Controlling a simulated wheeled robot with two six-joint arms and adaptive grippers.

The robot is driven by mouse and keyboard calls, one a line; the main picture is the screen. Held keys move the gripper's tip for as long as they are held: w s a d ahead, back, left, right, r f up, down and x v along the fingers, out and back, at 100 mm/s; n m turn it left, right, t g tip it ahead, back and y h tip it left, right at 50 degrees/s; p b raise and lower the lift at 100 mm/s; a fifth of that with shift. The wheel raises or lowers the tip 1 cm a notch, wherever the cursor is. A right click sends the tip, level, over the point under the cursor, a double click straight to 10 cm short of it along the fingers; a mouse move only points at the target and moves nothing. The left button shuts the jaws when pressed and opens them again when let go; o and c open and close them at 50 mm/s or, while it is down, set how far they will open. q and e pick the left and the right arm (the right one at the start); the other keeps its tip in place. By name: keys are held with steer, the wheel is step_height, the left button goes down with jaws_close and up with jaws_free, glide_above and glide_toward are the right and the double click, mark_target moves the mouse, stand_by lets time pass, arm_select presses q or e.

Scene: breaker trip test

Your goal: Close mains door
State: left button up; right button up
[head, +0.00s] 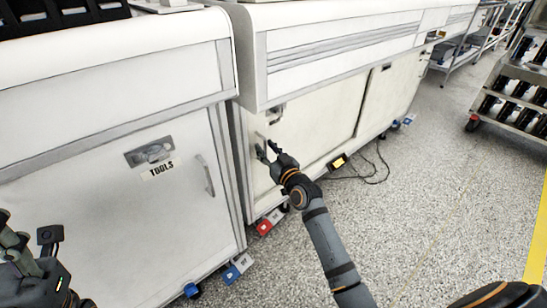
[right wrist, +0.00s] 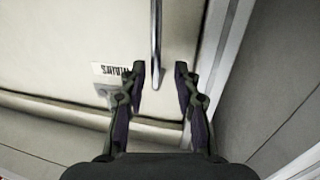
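The mains door (head: 318,122) is a pale cabinet panel in the middle of the head view. It looks nearly flush with its cabinet; I cannot tell whether it is fully shut. In the right wrist view the door (right wrist: 60,40) carries an upside-down label (right wrist: 110,70) and a slim metal bar handle (right wrist: 155,45). My right gripper (head: 266,150) is at the door's left side, by the handle. Its fingers (right wrist: 159,72) are open, with the handle's end between them and a gap on both sides. My left gripper (head: 18,248) shows partly at the lower left; its opening is unclear.
A cabinet door labelled TOOLS (head: 110,215) stands at the left, with a handle (head: 205,175). A black cable (head: 375,170) and a yellow item (head: 338,162) are at the bench's foot. A rack (head: 515,95) stands at the right. The speckled floor between is open.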

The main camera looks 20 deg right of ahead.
steer(key=s+d, duration=0.1)
steer(key=s, duration=0.9)
steer(key=shift+d, duration=0.2)
